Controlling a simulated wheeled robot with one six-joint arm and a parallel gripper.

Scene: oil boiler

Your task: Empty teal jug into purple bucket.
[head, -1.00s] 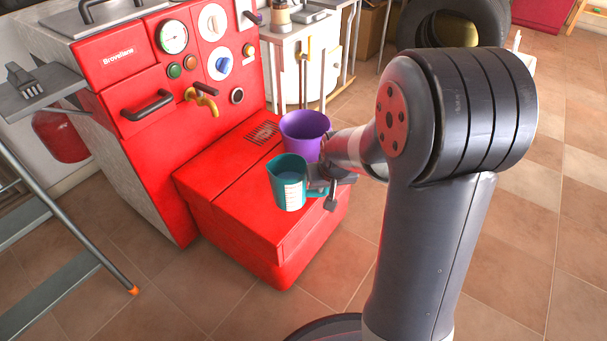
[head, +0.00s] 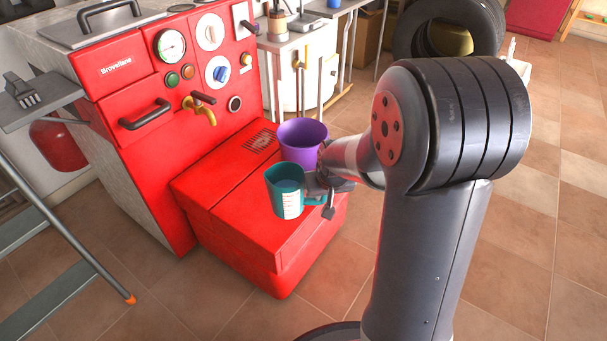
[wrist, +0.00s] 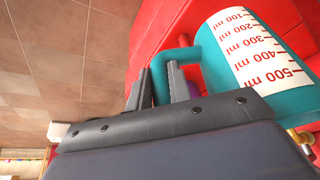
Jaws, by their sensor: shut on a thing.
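The teal jug (head: 286,192) is upright in front of the purple bucket (head: 303,142) in the head view. It has a white measuring scale, and a bluish surface shows inside. My gripper (head: 323,190) is at the jug's right side, shut on its handle. In the wrist view, the fingers of my gripper (wrist: 165,85) close around the teal handle, and the scale of the jug (wrist: 265,50) faces the camera. The purple bucket stands on the red boiler's low block, just behind the jug. Its inside bottom is hidden. I cannot tell whether the jug touches the block.
The red boiler (head: 135,75) rises behind and left, with a brass tap (head: 200,108) and a black handle (head: 145,115). Its low red block (head: 235,225) lies under the jug and bucket. A stepladder (head: 60,230) stands at left. Tiled floor is clear in front.

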